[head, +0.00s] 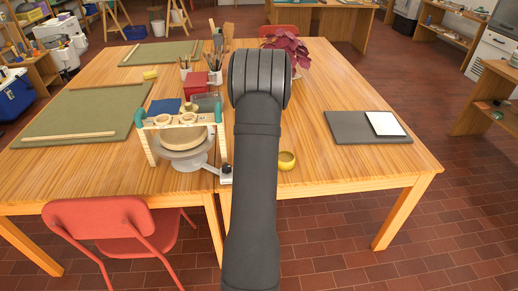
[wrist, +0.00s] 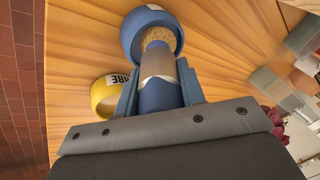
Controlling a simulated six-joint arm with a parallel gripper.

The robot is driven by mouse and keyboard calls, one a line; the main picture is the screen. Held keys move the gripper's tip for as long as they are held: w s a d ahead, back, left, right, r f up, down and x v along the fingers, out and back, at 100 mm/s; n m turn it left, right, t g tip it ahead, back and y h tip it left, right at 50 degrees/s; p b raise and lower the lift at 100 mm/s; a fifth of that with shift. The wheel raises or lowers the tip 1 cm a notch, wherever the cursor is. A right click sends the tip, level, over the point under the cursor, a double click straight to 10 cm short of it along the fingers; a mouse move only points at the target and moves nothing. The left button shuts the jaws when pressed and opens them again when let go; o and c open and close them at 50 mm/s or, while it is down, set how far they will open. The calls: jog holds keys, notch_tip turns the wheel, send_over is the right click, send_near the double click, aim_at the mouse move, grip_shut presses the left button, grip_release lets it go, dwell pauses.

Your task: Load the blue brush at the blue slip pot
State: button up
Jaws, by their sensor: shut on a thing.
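My gripper (wrist: 160,84) is shut on the blue brush, whose blue handle (wrist: 160,97) sits between the two blue fingers in the wrist view. Beyond the fingers show the brush's metal ferrule and tan bristles. The bristles point at the mouth of the blue slip pot (wrist: 129,36), a round pot with a white label. The brush end overlaps the pot's opening; I cannot tell how deep it is or whether it touches slip. In the head view my own arm hides gripper, brush and blue pot.
A yellow pot (wrist: 103,97) with a label stands left of the blue pot; it also shows in the head view (head: 286,161). A wheel with a ring-shaped piece (head: 184,137) is left of my arm. A grey board (head: 350,128) lies right, with bare table between.

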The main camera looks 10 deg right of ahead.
dwell(0.3)
jog(key=shift+r, duration=3.5)
